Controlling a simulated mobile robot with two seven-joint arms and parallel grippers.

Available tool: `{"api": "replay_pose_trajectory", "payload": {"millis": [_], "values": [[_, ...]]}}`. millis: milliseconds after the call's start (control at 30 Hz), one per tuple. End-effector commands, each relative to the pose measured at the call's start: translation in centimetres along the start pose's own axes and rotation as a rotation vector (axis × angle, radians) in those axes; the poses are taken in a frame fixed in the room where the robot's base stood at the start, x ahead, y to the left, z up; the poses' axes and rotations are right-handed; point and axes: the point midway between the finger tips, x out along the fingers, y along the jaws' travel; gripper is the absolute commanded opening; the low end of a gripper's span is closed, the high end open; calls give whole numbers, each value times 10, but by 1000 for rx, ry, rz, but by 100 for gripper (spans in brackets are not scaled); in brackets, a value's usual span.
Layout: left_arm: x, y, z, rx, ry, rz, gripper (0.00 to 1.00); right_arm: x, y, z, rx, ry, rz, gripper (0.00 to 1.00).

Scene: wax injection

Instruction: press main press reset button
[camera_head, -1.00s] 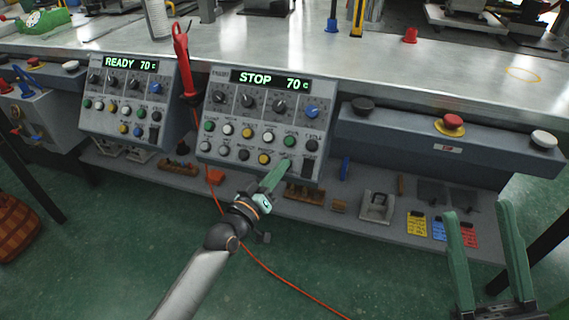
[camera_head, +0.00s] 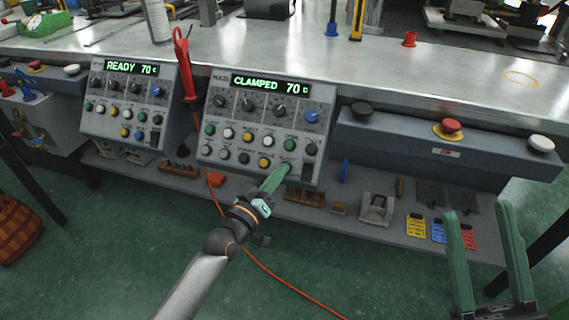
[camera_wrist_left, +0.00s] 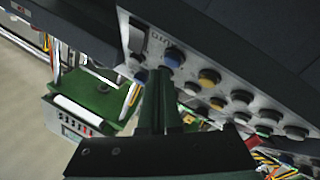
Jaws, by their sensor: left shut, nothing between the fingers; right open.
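The main press control panel (camera_head: 262,125) shows CLAMPED 70 on its green display (camera_head: 270,84). It carries knobs and two lower rows of coloured buttons. My left gripper (camera_head: 286,169) is shut and empty, its green fingertips at the right part of the panel's bottom button row. They cover the button there, so I cannot tell which it is or whether they touch it. In the left wrist view the closed fingers (camera_wrist_left: 160,76) point at the panel's buttons, close to a blue one (camera_wrist_left: 174,57). My right gripper (camera_head: 481,212) is open and empty at the lower right.
A second panel (camera_head: 125,102) showing READY 70 stands to the left, with a red-handled tool (camera_head: 182,65) between the panels. A grey ledge with a red emergency button (camera_head: 451,127) lies to the right. A lower shelf holds small parts. An orange cable (camera_head: 270,267) crosses the floor.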

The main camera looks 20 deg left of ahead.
Motion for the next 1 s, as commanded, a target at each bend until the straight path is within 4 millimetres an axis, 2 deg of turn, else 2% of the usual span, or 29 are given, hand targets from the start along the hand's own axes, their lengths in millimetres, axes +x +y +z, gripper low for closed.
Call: {"api": "replay_pose_trajectory", "payload": {"millis": [467, 800, 1000], "values": [[-5, 5, -6, 0, 0, 0, 0, 7, 3, -6, 2, -1, 2, 50], [-28, 23, -24, 0, -1, -1, 0, 32, 16, -29, 1, 0, 1, 50], [-38, 28, -29, 0, 0, 0, 0, 39, 19, -35, 0, 0, 0, 50]]}}
